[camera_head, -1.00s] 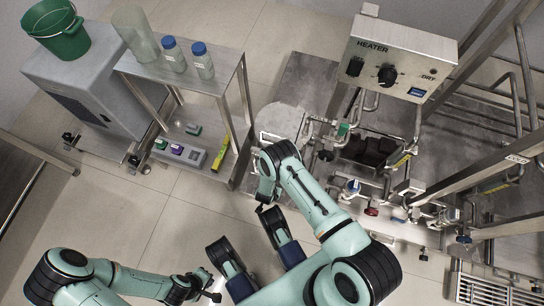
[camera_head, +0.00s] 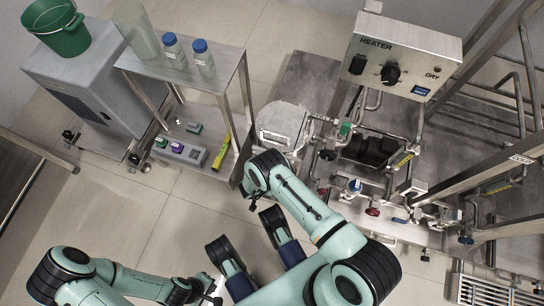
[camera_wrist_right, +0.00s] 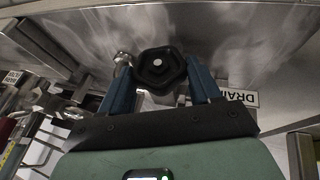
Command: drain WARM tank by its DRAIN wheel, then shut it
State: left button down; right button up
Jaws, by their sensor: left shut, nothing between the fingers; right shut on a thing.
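The DRAIN wheel, a black lobed handwheel (camera_wrist_right: 160,68), sits below a metal surface in the right wrist view. A DRAIN label (camera_wrist_right: 238,97) is beside it, partly covered by a finger. My right gripper (camera_wrist_right: 162,82) has its blue fingers on either side of the wheel and is shut on it. In the head view my right arm hides the wheel. A round metal tank (camera_head: 283,122) stands just beyond that arm; its label is too small to read. My left gripper (camera_head: 213,292) is shut and empty, low over the floor at the bottom.
A heater box (camera_head: 400,62) with a black knob stands on the skid at the right, among pipes and valves. A steel shelf (camera_head: 190,72) with bottles is at the left, beside a grey cabinet (camera_head: 85,75) with a green bucket (camera_head: 58,28). Floor at lower left is clear.

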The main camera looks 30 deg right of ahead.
jog(key=shift+w+a+f+n+g+h, duration=0.1)
jog(key=shift+n+g+h, duration=0.05)
jog(key=shift+g+h, duration=0.35)
jog(key=shift+w+a+f+n+g+h, duration=0.1)
jog(key=shift+n+g+h, duration=0.05)
jog(key=shift+g+h, duration=0.35)
jog(key=o, duration=1.1)
jog(key=shift+c, duration=0.2)
jog(key=shift+r, duration=0.1)
pick_arm(q)
jog(key=w, duration=0.1)
jog(key=w+r+p, duration=0.1)
jog(key=w+t, duration=0.1)
jog(key=shift+w+d+r+p, duration=0.2)
jog(key=shift+r+p, duration=0.1)
jog(key=shift+p, duration=0.1)
pick_arm(e)
jog(key=v, duration=1.3)
jog(key=shift+w+a, duration=0.25)
jog(key=shift+a, duration=0.05)
